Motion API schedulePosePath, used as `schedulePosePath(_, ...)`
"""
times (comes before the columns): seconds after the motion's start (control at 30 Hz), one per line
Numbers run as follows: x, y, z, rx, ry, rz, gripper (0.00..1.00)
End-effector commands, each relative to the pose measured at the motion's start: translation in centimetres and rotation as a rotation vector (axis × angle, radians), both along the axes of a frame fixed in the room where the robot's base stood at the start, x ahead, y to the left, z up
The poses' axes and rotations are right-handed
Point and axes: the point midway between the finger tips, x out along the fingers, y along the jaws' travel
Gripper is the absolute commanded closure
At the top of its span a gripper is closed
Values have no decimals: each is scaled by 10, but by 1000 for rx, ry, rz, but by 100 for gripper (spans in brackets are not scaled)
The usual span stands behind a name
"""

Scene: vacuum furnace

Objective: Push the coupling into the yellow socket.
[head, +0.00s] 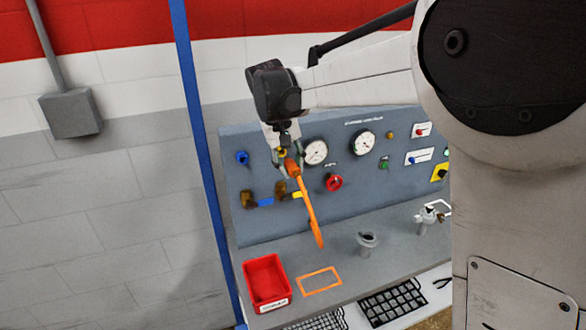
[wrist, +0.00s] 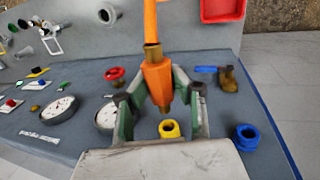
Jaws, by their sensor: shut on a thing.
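My gripper (wrist: 160,92) is shut on the orange coupling (wrist: 157,82), with one finger on each side of it. The yellow socket is an open round ring on the panel. In the head view my gripper (head: 288,158) holds the coupling (head: 292,168) close to the panel, and its orange hose (head: 309,212) hangs down. There the yellow socket (head: 281,153) is mostly hidden behind the gripper.
A blue socket (head: 242,158) is left of the yellow one on the grey panel (head: 350,205). Gauges (head: 316,152), a red knob (head: 333,183) and brass valves (head: 247,199) are near. A red bin (head: 266,281) and grey cup (head: 367,243) stand on the bench.

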Motion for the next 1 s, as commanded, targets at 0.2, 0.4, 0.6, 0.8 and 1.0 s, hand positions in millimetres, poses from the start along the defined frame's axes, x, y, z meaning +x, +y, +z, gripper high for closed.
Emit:
schedulePosePath(0.2, 9, 3, 0, 0, 0, 0, 100)
schedulePosePath(0.4, 17, 6, 1, 0, 0, 0, 100)
schedulePosePath(0.6, 25, 9, 1, 0, 0, 0, 100)
schedulePosePath(0.8, 33, 12, 0, 0, 0, 0, 100)
schedulePosePath(1.0, 38, 13, 0, 0, 0, 0, 100)
